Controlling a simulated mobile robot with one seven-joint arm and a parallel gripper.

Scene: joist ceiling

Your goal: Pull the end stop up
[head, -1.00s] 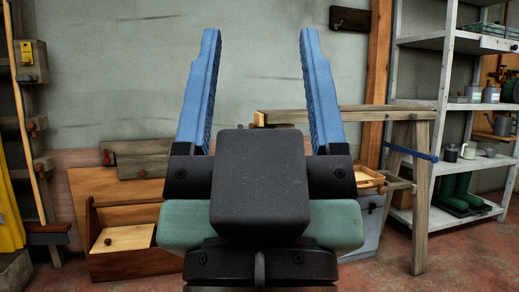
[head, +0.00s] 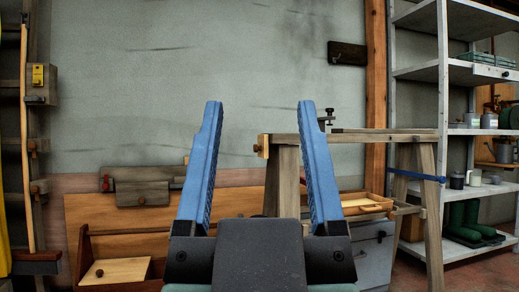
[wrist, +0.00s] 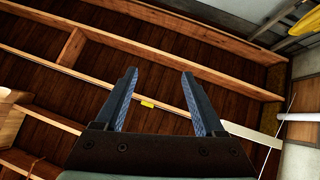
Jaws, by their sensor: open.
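My gripper (head: 260,103) is open and empty, its two blue ridged fingers pointing up in the head view. Beyond the right finger stands a wooden trestle (head: 425,215) with a beam (head: 385,138) across it. A small dark upright fitting with a knob (head: 328,117) stands on the beam, just right of the right fingertip; I cannot tell if it is the end stop. A round wooden knob (head: 258,148) shows at the beam's left end, between the fingers. In the wrist view, the open gripper (wrist: 160,73) points at the ceiling joists, with a small yellow piece (wrist: 147,103) on one between the fingers.
A grey shelf unit (head: 442,70) with pots and green boots stands at right. A dark wall hook board (head: 347,53) hangs near a wooden post (head: 376,80). A wooden toolbox (head: 120,265) lies low at left. The wall above the fingers is clear.

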